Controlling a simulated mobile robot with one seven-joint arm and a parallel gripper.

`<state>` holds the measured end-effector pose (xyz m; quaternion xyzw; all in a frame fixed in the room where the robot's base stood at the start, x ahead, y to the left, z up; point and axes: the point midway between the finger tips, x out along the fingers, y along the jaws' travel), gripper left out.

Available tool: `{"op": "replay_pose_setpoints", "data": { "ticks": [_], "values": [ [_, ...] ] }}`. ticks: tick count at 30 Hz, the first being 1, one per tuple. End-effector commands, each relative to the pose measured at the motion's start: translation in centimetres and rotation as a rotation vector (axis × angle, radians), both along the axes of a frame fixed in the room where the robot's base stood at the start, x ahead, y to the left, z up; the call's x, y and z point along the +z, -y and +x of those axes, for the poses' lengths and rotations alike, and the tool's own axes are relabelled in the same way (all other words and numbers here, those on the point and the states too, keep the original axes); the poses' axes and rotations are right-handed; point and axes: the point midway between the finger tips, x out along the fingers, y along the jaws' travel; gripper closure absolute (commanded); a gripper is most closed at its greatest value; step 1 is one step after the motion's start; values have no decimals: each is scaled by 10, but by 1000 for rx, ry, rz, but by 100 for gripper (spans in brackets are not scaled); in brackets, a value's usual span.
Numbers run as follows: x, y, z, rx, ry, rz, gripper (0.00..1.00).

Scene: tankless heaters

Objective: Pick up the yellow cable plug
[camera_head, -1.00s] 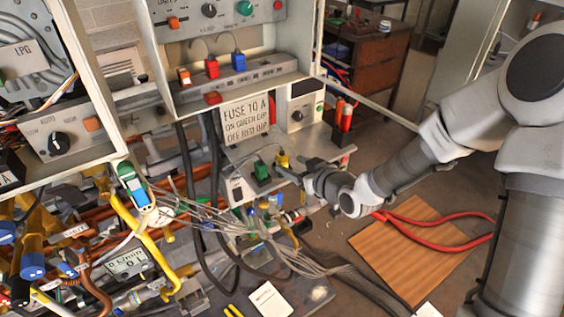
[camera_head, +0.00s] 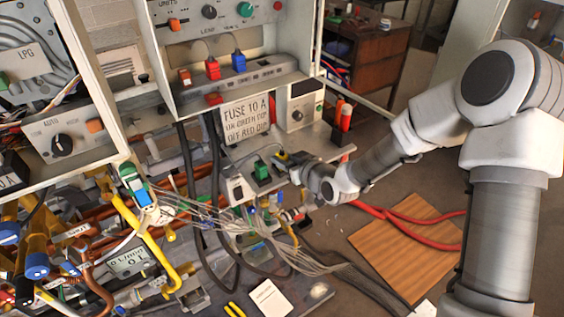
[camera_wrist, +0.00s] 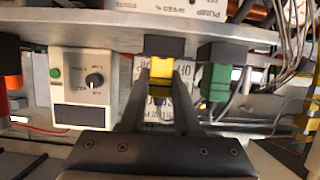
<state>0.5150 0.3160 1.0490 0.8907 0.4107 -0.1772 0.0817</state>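The yellow cable plug (camera_wrist: 160,72) is in the middle of the wrist view, just below a dark socket block (camera_wrist: 164,46). In the head view it is a small yellow spot (camera_head: 281,156) at the shelf, left of my gripper (camera_head: 295,165). In the wrist view my gripper (camera_wrist: 161,84) has a finger on each side of the plug, with no clear gap, so it looks shut on it. The plug still appears to be against the dark block. The fingers partly hide its lower part.
A green plug (camera_wrist: 217,72) sits close to the right in the wrist view. A white control box with a knob (camera_wrist: 82,86) is to the left. Loose grey cables (camera_head: 285,257) hang below the shelf. A wooden board (camera_head: 395,255) and red hoses (camera_head: 425,228) lie on the floor.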

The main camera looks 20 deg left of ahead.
Motion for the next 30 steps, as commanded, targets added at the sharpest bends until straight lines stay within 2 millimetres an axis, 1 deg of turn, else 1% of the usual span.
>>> {"op": "replay_pose_setpoints", "data": {
  "ticks": [1,4,5,16,20,26,29,30],
  "values": [
    [0,0,0,0,0,0,80],
    [0,0,0,0,0,0,98],
    [0,0,0,0,0,0,100],
    [1,0,0,0,1,1,100],
    [5,0,0,0,2,1,100],
    [23,0,0,0,4,0,100],
    [40,0,1,0,7,1,100],
    [45,5,1,-3,6,-1,100]
  ]
}}
